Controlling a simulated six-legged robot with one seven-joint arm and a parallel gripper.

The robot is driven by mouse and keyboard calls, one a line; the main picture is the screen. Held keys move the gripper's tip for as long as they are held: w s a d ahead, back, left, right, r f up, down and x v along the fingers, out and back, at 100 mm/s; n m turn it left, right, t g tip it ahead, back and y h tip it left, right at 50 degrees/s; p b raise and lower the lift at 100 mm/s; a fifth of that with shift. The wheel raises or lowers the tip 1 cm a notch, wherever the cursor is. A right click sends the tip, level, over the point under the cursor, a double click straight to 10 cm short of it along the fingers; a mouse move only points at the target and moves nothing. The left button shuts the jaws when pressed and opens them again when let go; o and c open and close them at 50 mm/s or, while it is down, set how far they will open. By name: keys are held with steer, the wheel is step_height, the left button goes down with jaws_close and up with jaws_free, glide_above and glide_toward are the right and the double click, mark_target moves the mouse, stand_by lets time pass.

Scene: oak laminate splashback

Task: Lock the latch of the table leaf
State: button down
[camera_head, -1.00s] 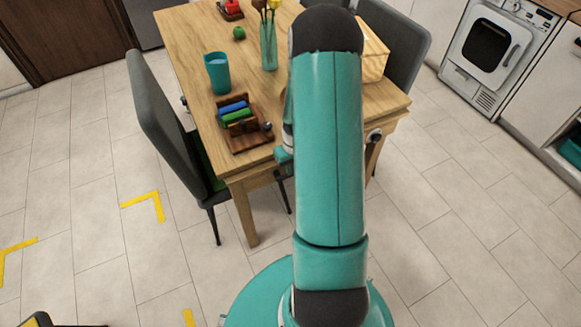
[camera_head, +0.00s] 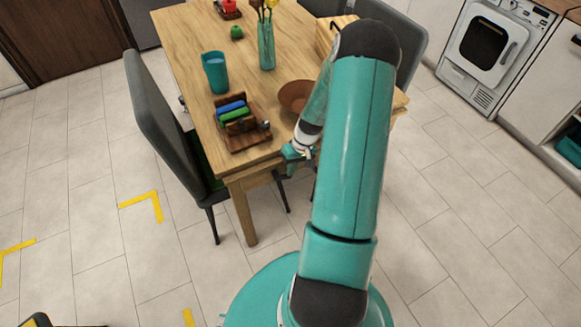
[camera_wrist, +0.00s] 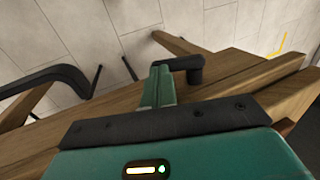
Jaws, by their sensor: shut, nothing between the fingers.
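The wooden table (camera_head: 190,55) has its near edge in front of my arm. My gripper (camera_head: 292,154) is at that edge in the head view, below the brown bowl. In the wrist view my gripper's teal fingers (camera_wrist: 160,86) are shut with nothing between them. A black lever (camera_wrist: 190,66), which looks like the latch, sticks out from the wooden edge just beyond and right of the fingertips. Whether the fingers touch it I cannot tell. In the head view the latch is not distinguishable; my arm covers part of the edge.
A brown bowl (camera_head: 294,96), a wooden holder (camera_head: 250,140) with blue and green items, a teal cup (camera_head: 216,72) and a vase (camera_head: 266,48) stand on the table. A grey chair (camera_head: 160,115) is at the left. A black curved bar (camera_wrist: 45,76) is left in the wrist view.

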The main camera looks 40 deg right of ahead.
steer(key=shift+d+f, duration=0.2)
steer(key=shift+f, duration=0.9)
steer(key=shift+r, duration=0.8)
